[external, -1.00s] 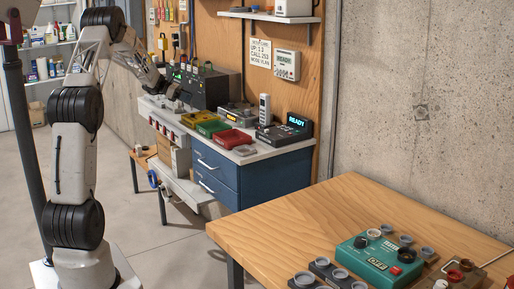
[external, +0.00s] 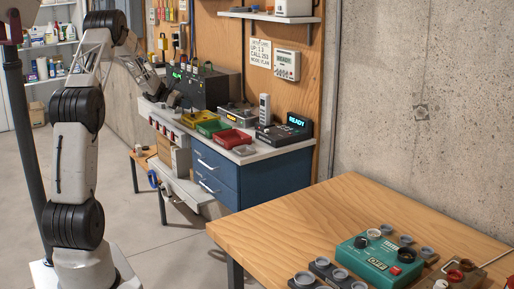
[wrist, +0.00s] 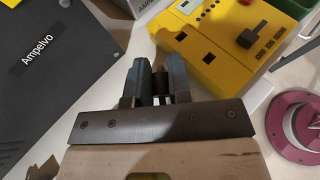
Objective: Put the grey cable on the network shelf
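In the external view my gripper (external: 168,98) is low over the left end of the back workbench and small in the picture. In the wrist view its two grey fingers (wrist: 157,76) point away from me with a narrow gap between them. A small dark piece sits in that gap; I cannot tell whether it is held or part of the gripper. I cannot make out a grey cable in either view. A white wall shelf (external: 278,16) with a white device on it hangs above the workbench; I cannot tell whether it is the network shelf.
In the wrist view a yellow device with a black knob (wrist: 215,30) lies beyond the fingers. A dark box marked Ampelvo (wrist: 50,70) is left, a maroon round thing (wrist: 290,125) right. Green and red trays (external: 230,139) stand on the workbench. The front wooden table (external: 290,215) has clear space.

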